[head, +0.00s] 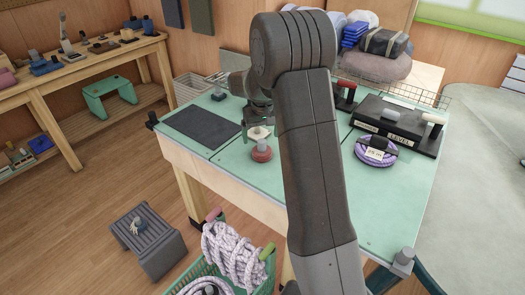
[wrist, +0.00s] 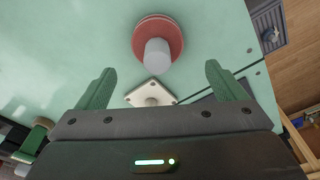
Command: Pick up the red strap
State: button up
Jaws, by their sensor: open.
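No flat length of red strap shows clearly. A round red piece (head: 261,152) sits on the green tabletop, left of my arm; it could be the strap rolled up. In the wrist view the red piece (wrist: 158,38) looks like a layered disc with a pale grey peg (wrist: 157,56) standing at it. My gripper (wrist: 155,70) is open, with its two green fingers apart and nothing held. The red piece lies ahead of the fingertips, roughly centred between them. In the head view my gripper (head: 257,120) is partly hidden by my arm, close above the red piece.
A small white plate (wrist: 150,93) shows between the fingers. The green table (head: 215,145) also holds a dark mat (head: 203,123), a purple coil (head: 376,151) and a black block labelled LEVEL (head: 395,125). A green basket with rope (head: 235,255) stands below the front edge.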

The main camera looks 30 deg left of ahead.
aim_at(262, 141)
jog(key=shift+w+f+p, duration=0.15)
jog(key=shift+f+p, duration=0.15)
jog(key=shift+f, duration=2.7)
jog(key=c, duration=1.3)
